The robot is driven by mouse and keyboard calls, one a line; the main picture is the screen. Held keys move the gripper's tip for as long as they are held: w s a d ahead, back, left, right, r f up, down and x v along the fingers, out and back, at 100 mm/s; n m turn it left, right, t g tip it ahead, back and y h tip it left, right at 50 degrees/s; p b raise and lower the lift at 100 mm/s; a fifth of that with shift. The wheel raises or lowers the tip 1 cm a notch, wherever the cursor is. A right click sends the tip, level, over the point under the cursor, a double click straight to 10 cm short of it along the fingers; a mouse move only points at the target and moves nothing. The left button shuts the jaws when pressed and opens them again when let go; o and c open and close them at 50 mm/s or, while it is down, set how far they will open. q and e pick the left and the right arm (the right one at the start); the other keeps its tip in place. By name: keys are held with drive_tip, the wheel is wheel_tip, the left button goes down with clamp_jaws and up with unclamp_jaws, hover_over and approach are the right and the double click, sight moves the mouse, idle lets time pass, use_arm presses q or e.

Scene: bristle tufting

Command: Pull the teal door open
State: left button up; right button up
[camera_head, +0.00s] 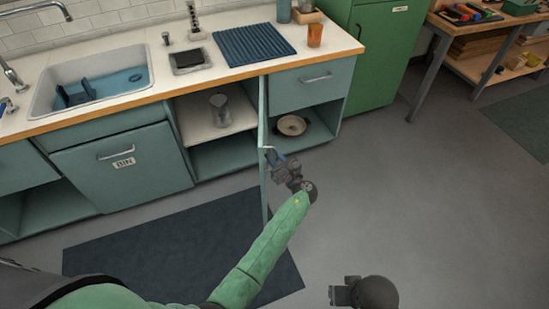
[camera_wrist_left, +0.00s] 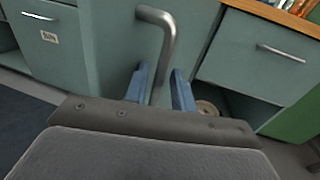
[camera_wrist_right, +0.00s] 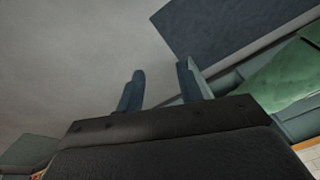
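The teal door (camera_head: 264,190) stands swung out from the cabinet, nearly edge-on in the head view. Its grey metal handle (camera_wrist_left: 168,45) fills the upper middle of the left wrist view, with the door's face (camera_wrist_left: 112,40) behind it. My left gripper (camera_head: 270,155) is at the door's outer edge. Its two blue fingers (camera_wrist_left: 160,78) stand on either side of the handle's lower part, with narrow gaps showing; contact is unclear. My right gripper (camera_head: 342,292) is low over the floor. Its fingers (camera_wrist_right: 160,75) are apart, with nothing between them.
The opened cabinet shows a glass pitcher (camera_head: 220,110) on its upper shelf. A bowl (camera_head: 291,125) sits in the compartment to the right. A dark mat (camera_head: 130,250) lies below. The grey floor (camera_head: 430,190) to the right is clear. A green cabinet (camera_head: 383,50) stands beyond the counter.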

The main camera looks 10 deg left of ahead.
use_arm(q)
drive_tip(key=shift+s+d, duration=0.1)
use_arm(e)
drive_tip(key=shift+w+d, duration=0.15)
